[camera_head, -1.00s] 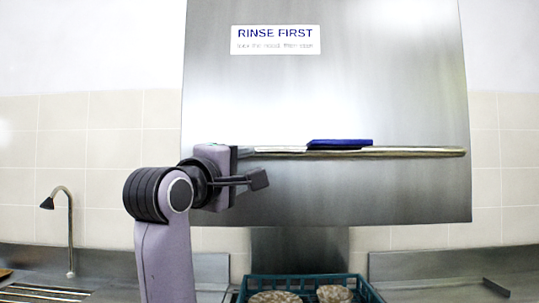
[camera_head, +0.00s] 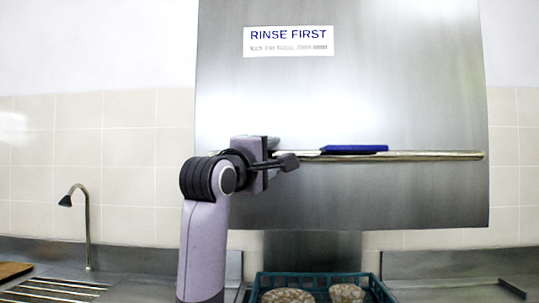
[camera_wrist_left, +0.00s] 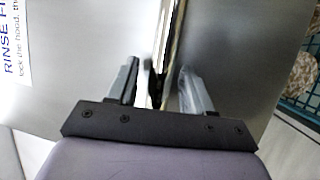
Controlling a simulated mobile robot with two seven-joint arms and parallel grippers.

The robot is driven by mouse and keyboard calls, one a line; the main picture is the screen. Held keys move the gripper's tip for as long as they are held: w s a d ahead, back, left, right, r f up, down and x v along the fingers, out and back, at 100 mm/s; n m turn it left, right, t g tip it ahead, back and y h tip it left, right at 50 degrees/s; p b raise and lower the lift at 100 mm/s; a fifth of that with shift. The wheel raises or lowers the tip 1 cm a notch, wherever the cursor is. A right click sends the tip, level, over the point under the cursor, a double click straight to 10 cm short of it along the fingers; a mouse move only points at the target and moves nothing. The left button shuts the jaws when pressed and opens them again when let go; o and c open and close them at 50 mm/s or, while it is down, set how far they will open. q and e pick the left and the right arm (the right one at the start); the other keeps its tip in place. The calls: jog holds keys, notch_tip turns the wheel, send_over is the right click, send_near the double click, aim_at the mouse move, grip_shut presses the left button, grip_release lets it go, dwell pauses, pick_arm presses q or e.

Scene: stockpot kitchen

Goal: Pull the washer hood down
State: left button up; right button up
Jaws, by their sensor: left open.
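The washer hood (camera_head: 400,90) is a big grey metal panel, raised above the counter, with a "RINSE FIRST" sign on it. A long horizontal bar handle (camera_head: 440,156) runs across its lower part. My left gripper (camera_head: 283,156) is open at the left part of the bar. In the left wrist view, the bar (camera_wrist_left: 170,40) runs between the two fingers of the left gripper (camera_wrist_left: 160,82), with a gap on either side. The bar's left end is partly hidden behind my gripper. My right gripper is not in view.
A blue item (camera_head: 355,149) lies along the bar, right of my left gripper. Below the hood, a teal rack (camera_head: 375,288) holds patterned dishes (camera_head: 347,293). A tap (camera_head: 87,225) stands at the left on the metal counter. Open space lies between hood and rack.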

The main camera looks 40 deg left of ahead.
pick_arm(q)
grip_shut()
notch_tip(320, 180, down, 43)
jog(key=b, duration=2.1)
jog(key=shift+r, duration=0.2)
jog(key=shift+f, duration=0.15)
jog(key=shift+c, duration=0.2)
grip_release()
jog(key=shift+o, duration=0.2)
